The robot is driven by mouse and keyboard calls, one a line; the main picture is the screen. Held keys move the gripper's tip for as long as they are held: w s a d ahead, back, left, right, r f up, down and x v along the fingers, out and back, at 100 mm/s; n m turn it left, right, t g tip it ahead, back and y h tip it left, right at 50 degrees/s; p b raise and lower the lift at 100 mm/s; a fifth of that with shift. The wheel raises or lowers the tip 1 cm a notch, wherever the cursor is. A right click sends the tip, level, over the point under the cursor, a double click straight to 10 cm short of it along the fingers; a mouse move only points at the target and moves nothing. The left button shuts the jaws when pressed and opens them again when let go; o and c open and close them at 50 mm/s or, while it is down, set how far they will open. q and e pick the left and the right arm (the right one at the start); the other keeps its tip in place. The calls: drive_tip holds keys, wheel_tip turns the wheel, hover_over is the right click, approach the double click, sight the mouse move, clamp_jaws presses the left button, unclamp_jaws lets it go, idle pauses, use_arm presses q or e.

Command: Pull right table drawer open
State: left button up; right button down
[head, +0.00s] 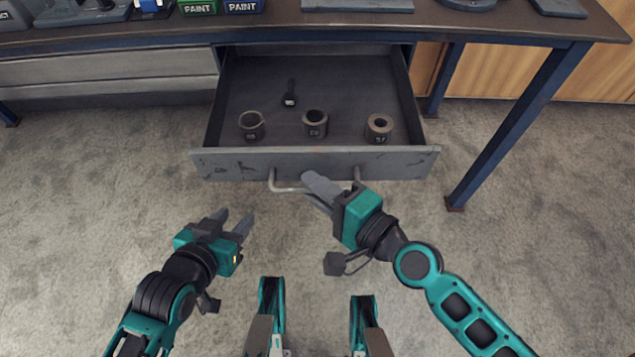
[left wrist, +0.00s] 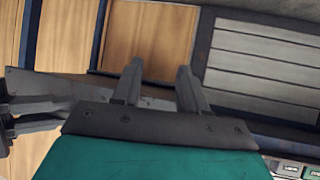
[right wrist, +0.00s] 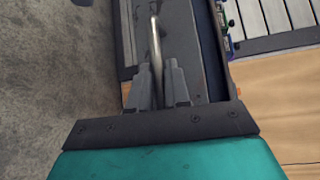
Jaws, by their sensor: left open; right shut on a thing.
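The right table drawer (head: 315,165) is pulled out from under the table, and its inside shows in the head view. Its bar handle (head: 290,189) runs along the front. My right gripper (head: 312,187) is shut on the handle, near its middle; in the right wrist view the handle (right wrist: 155,45) passes between the fingers (right wrist: 160,85). My left gripper (head: 232,222) is open and empty, in front of the drawer's left end and apart from it. Its spread fingers also show in the left wrist view (left wrist: 158,85).
Inside the drawer are three grey cylindrical pieces (head: 315,123) and a small dark tool (head: 290,94). The tabletop (head: 270,28) holds paint boxes (head: 198,6) and other items. A blue table leg (head: 510,125) stands to the right. The floor (head: 90,180) at left is clear.

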drive_tip(key=c, duration=1.3)
unclamp_jaws()
drive_tip(key=shift+c, duration=0.2)
drive_tip(key=shift+o, duration=0.6)
drive_tip(key=shift+d, duration=0.1)
drive_tip(key=b+v, duration=0.3)
drive_tip(key=v, duration=0.9)
drive_tip(key=shift+s+d, duration=0.25)
drive_tip(key=shift+s, duration=0.05)
